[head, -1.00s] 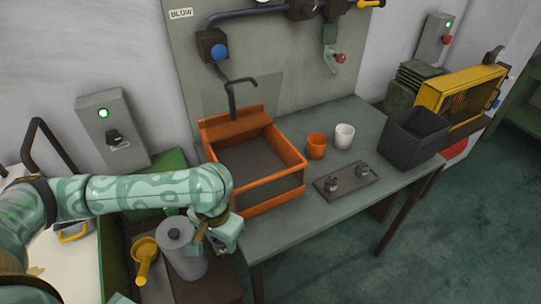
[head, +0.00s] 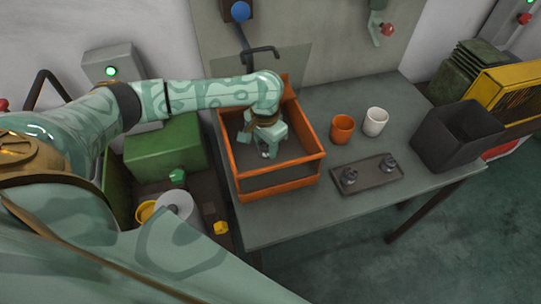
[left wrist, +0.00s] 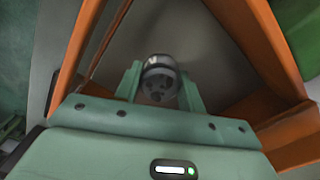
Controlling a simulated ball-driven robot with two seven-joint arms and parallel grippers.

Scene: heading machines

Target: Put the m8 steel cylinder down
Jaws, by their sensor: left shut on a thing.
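My left gripper (head: 266,150) reaches down inside the orange-rimmed tray (head: 280,186), over its grey floor. In the left wrist view its two green fingers (left wrist: 160,88) are shut on a short, dark metal cylinder (left wrist: 160,66), which I take as the m8 steel cylinder. A round end face with several dark spots points toward the camera. I cannot tell whether the cylinder touches the tray floor. The tray's orange walls also show in the left wrist view (left wrist: 262,45). My right gripper is not in view.
Right of the tray on the grey table stand an orange cup (head: 342,129), a white cup (head: 375,122), a dark plate with two metal pieces (head: 366,178) and a black bin (head: 462,136). A dark tap (head: 262,52) hangs behind the tray.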

